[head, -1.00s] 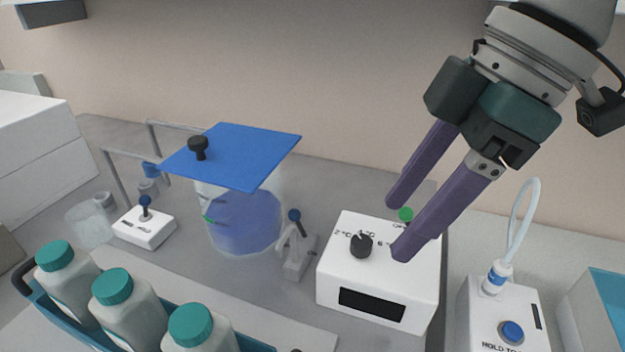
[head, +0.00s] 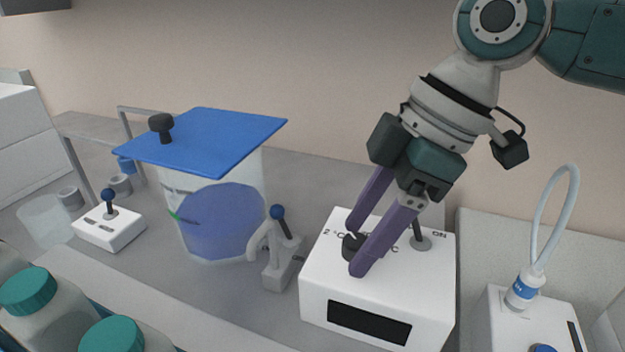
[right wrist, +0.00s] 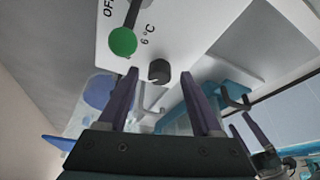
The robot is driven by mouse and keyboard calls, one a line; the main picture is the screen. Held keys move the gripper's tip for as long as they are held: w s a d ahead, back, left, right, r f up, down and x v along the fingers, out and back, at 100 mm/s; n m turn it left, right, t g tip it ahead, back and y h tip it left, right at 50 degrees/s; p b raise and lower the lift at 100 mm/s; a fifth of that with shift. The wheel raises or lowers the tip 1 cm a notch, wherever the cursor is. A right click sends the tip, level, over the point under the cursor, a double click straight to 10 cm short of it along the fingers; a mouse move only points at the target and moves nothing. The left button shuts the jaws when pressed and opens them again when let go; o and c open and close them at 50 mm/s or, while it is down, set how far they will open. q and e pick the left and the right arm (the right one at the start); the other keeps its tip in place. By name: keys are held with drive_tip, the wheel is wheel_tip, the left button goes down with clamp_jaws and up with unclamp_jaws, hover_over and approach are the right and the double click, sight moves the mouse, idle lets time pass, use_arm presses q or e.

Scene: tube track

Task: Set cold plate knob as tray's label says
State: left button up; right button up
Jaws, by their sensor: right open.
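The cold plate (head: 315,290) is a white box with a dark, blank front window and printed marks, including 2 °C and ON. Its black knob (head: 350,243) is partly hidden by my right gripper (head: 355,249), which is open with its purple fingers over it. In the right wrist view the knob (right wrist: 159,71) shows between and beyond the open fingers, near the 6 °C mark; its pointer cannot be read. The tray (head: 97,309) holds white bottles with teal caps (head: 28,290); its label is not visible. Two purple fingers of my left gripper (right wrist: 236,118) show small and apart in the right wrist view.
A switch lever (head: 418,232) rises beside the knob, close to my right fingers; its green ball (right wrist: 123,41) shows in the wrist view. Left stands a clear vessel under a blue lid (head: 215,138), and a small lever stand (head: 278,270). A white device with a hose (head: 515,310) is at right.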

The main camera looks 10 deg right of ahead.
drive_tip(key=shift+a+f, duration=0.1)
drive_tip(key=shift+f, duration=0.1)
drive_tip(key=shift+c, duration=0.4)
clamp_jaws()
